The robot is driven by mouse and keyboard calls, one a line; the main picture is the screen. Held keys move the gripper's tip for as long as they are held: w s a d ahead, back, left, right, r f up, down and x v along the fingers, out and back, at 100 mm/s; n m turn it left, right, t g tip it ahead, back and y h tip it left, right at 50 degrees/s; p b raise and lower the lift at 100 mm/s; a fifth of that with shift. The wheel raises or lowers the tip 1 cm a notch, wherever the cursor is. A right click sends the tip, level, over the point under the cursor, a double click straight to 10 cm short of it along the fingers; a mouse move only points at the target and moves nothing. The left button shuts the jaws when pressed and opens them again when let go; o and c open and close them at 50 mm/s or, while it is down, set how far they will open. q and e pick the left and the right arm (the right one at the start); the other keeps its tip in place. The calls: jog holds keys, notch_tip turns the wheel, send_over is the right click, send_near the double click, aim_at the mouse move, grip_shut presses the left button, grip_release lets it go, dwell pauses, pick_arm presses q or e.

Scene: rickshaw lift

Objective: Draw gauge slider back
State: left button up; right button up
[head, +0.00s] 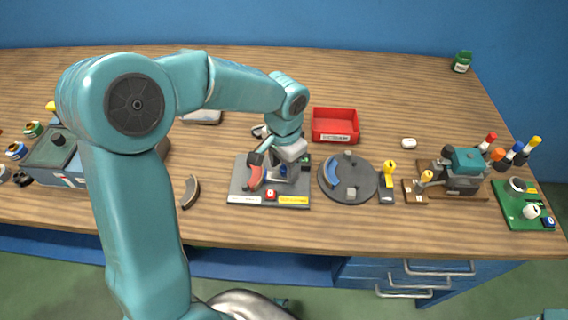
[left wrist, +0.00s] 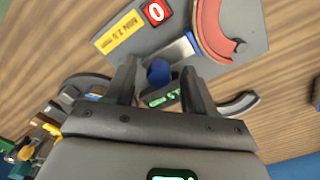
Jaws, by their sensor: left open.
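The gauge is a grey plate (head: 240,188) with a red curved pad (head: 254,178), a red zero button (head: 270,194) and a yellow label; it also shows in the left wrist view (left wrist: 258,40). Its slider has a blue knob (head: 283,170), which in the left wrist view (left wrist: 159,72) appears between my two fingers, beside a small green display (left wrist: 162,97). My left gripper (head: 279,160) is open over the gauge, and it fills the lower middle of the left wrist view (left wrist: 160,72). I cannot tell whether the fingers touch the knob. My right gripper is out of view.
A round dark turntable (head: 348,195) with a blue curved pad stands right of the gauge. A red bin (head: 335,125) stands behind. A loose curved pad (head: 190,191) lies left. A caliper fixture (head: 465,172) and green board (head: 515,205) are further right. The back of the table is mostly clear.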

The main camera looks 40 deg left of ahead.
pick_arm(q)
jog(key=shift+w, duration=0.1)
grip_shut()
jog(key=w+d, duration=0.1)
jog(key=d, duration=0.1)
jog(key=w+d, duration=0.1)
jog(key=shift+w+d, duration=0.1)
jog(key=shift+d, duration=0.25)
jog(key=shift+a, duration=0.1)
jog(key=shift+c, duration=1.2)
grip_release()
jog(key=shift+o, duration=1.2)
jog(key=shift+d, duration=0.2)
jog(key=shift+a, duration=0.2)
jog(key=shift+r, duration=0.3)
notch_tip(320, 180, up, 16)
jog(key=p, duration=0.1)
